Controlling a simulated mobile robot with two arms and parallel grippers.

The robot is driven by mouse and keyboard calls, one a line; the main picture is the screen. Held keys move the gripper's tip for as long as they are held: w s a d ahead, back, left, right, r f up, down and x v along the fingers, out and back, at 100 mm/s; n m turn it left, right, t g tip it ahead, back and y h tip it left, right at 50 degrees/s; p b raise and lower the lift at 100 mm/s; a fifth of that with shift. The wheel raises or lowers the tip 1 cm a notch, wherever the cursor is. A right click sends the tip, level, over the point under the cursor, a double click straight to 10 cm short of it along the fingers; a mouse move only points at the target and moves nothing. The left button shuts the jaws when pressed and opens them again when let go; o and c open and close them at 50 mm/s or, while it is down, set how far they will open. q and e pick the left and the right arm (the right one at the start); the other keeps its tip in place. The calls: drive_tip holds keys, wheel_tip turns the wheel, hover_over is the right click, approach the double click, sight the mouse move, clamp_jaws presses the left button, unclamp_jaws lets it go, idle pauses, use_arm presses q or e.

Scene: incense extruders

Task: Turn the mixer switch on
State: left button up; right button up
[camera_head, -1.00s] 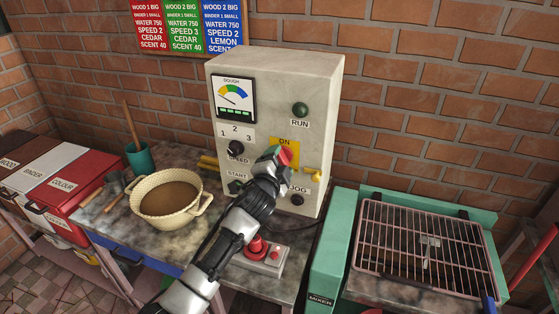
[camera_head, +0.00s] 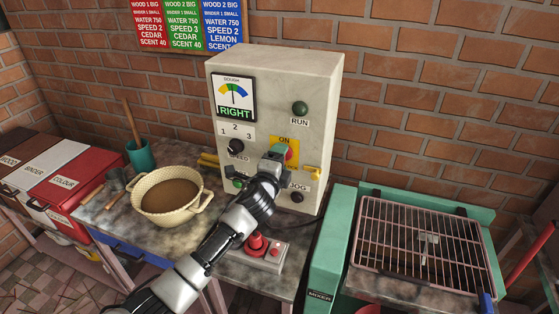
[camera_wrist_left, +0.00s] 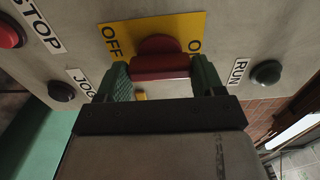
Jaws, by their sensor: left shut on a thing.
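The mixer switch (camera_head: 289,154) is a red rotary handle on a yellow plate (camera_head: 291,143) marked ON, on the front of a grey control box (camera_head: 267,100). In the left wrist view, the red switch (camera_wrist_left: 160,65) lies between the green finger pads of my left gripper (camera_wrist_left: 160,78), with OFF on the left of the plate and a partly covered label on the right. In the head view, my left gripper (camera_head: 278,155) is shut on it and covers part of it. My right gripper is not in view.
The dough gauge (camera_head: 235,97) reads RIGHT. A RUN button (camera_head: 300,108), speed knob (camera_head: 236,146) and JOG button (camera_head: 297,197) surround the switch. A beige pot (camera_head: 170,196) and red-button pedestal (camera_head: 274,253) are on the table. The teal mixer (camera_head: 325,262) with a wire grate (camera_head: 425,235) stands right.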

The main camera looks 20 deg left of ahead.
use_arm(q)
drive_tip(key=o, duration=0.9)
drive_tip(key=shift+o, duration=0.2)
drive_tip(key=s+b, duration=0.2)
drive_tip(key=s, duration=0.9)
drive_tip(key=shift+a, duration=0.15)
drive_tip(key=shift+w, duration=0.1)
